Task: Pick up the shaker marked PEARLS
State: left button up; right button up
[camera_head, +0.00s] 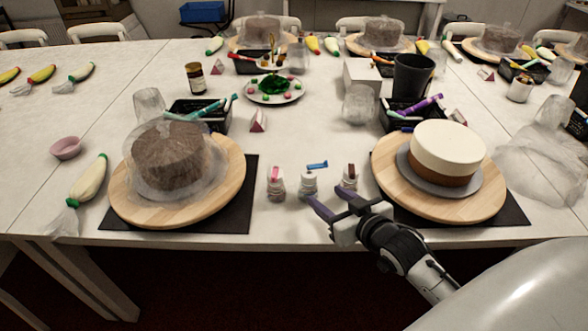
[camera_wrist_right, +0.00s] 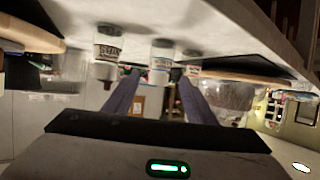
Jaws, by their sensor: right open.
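Three small shakers stand in a row on the table between the two cake boards. The left shaker (camera_head: 276,184) has a pink-red top, the middle shaker (camera_head: 309,184) is white with a blue piece at its top, and the right shaker (camera_head: 349,179) has a brown top. Their labels are too small or blurred to tell which says PEARLS. My right gripper (camera_head: 327,200) is open and empty, just in front of the middle and right shakers. In the upside-down right wrist view, the middle shaker (camera_wrist_right: 160,58) shows between the open fingers (camera_wrist_right: 158,80). My left gripper is out of view.
A turntable with a brown covered cake (camera_head: 170,157) stands left, and one with a white-topped cake (camera_head: 449,150) right. Behind are a red-white prism (camera_head: 258,121), a clear cup (camera_head: 359,106) and black trays of markers.

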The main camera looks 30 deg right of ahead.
aim_at(313, 187)
jog(key=x, duration=0.3)
jog(key=shift+r, duration=0.15)
jog(key=shift+x, duration=0.95)
jog(key=shift+w, duration=0.2)
jog(key=shift+w+f, duration=0.25)
jog(key=shift+w, duration=0.05)
jog(key=x, duration=0.4)
jog(key=shift+w+f, duration=0.1)
jog(key=shift+f, duration=0.05)
jog(key=shift+w, duration=0.2)
jog(key=c, duration=0.8)
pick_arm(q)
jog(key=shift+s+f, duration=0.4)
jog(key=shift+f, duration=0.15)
pick_arm(e)
jog(key=shift+c, duration=0.7)
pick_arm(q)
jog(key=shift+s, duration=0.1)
